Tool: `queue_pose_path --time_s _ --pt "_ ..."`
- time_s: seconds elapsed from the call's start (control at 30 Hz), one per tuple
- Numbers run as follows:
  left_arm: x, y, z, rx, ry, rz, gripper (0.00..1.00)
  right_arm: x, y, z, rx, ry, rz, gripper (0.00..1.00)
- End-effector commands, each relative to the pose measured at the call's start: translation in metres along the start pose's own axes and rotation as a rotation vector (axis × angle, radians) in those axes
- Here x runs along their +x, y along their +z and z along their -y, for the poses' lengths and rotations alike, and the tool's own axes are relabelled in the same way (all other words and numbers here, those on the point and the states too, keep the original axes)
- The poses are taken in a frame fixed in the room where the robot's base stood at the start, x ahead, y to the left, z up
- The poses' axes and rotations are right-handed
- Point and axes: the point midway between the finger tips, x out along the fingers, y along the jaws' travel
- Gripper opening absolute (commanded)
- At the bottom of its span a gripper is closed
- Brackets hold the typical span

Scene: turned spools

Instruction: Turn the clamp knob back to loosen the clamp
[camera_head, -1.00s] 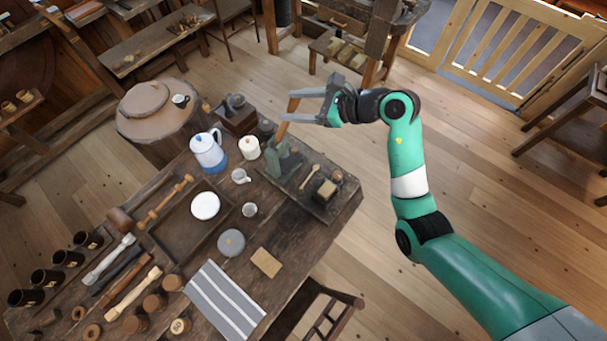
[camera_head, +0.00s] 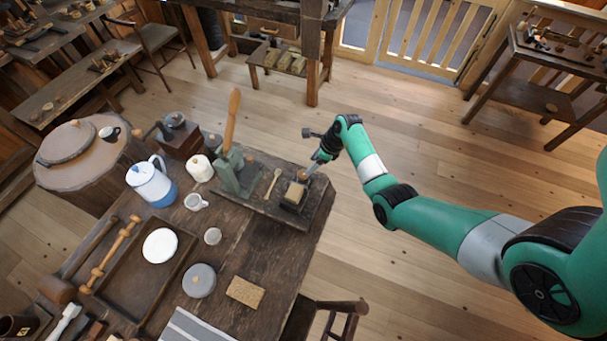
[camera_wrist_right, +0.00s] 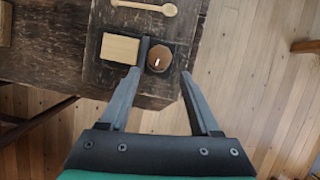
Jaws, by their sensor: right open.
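The clamp (camera_head: 294,194) sits near the right end of a dark board on the bench, with a pale block (camera_wrist_right: 120,48) in it. Its round brown knob (camera_wrist_right: 159,58) shows in the right wrist view, beside a dark upright plate, with a small light mark on its face. My right gripper (camera_wrist_right: 160,74) is open and empty. Its two fingertips are on either side of the knob in that view, seemingly just short of it; contact cannot be told. In the head view the right gripper (camera_head: 311,168) is small beside the clamp, and the knob is largely hidden. My left gripper is out of view.
A green press (camera_head: 236,172) with a tall wooden lever stands left of the clamp. A blue-and-white pot (camera_head: 151,181), cups and a tray (camera_head: 122,279) fill the bench further left. Open floor lies to the right.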

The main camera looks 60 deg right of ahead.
Motion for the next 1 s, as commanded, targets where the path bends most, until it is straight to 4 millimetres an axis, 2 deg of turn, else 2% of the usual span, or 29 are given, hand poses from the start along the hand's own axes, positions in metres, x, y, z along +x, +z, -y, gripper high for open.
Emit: queue_pose_path --time_s 0.03,0.1,0.3,0.47,0.7,1.0 --pt "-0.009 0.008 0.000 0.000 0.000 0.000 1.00 0.018 -0.003 -0.001 -0.001 0.003 -0.002 0.64" --pt "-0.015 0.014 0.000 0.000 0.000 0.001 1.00 0.035 -0.003 -0.001 -0.001 0.002 -0.001 0.64" --pt "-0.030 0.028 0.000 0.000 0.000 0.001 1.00 0.070 -0.002 0.000 -0.001 0.001 -0.001 0.64" --pt "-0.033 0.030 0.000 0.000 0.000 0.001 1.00 0.079 0.000 0.000 -0.002 0.000 0.000 0.64" --pt "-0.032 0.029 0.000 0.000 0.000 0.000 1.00 0.079 0.000 0.000 -0.001 -0.001 0.001 0.64" --pt "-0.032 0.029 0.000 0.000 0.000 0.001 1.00 0.079 0.000 0.000 -0.001 0.000 0.001 0.10"
